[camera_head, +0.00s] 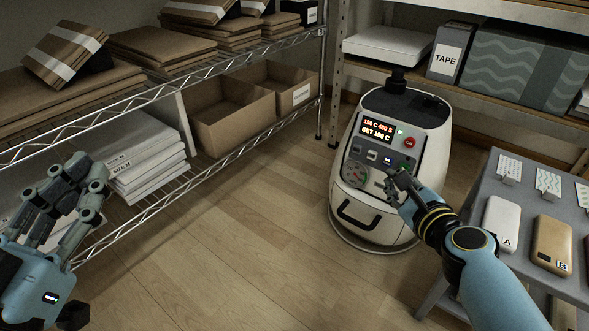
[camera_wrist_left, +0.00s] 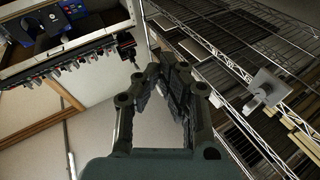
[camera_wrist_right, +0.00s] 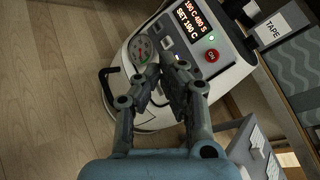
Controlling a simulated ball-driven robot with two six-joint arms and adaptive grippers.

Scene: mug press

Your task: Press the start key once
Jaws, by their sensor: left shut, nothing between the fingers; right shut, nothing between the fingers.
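The mug press (camera_head: 345,195) is a rounded cream machine on the floor, with a dark sloping panel. Its lit display (camera_head: 378,130) reads 190 C 480 S and SET 190 C. A green lamp (camera_head: 400,131) and a round red button (camera_head: 410,142) sit right of it. My left gripper (camera_head: 82,163) is shut and empty, far left.
A wire shelf (camera_head: 165,95) with boxes and stacked packs fills the left. A grey table (camera_head: 490,215) with phone-like cases stands right of the press. A shelf with a TAPE box (camera_head: 448,55) is behind. The middle floor (camera_head: 240,230) is clear.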

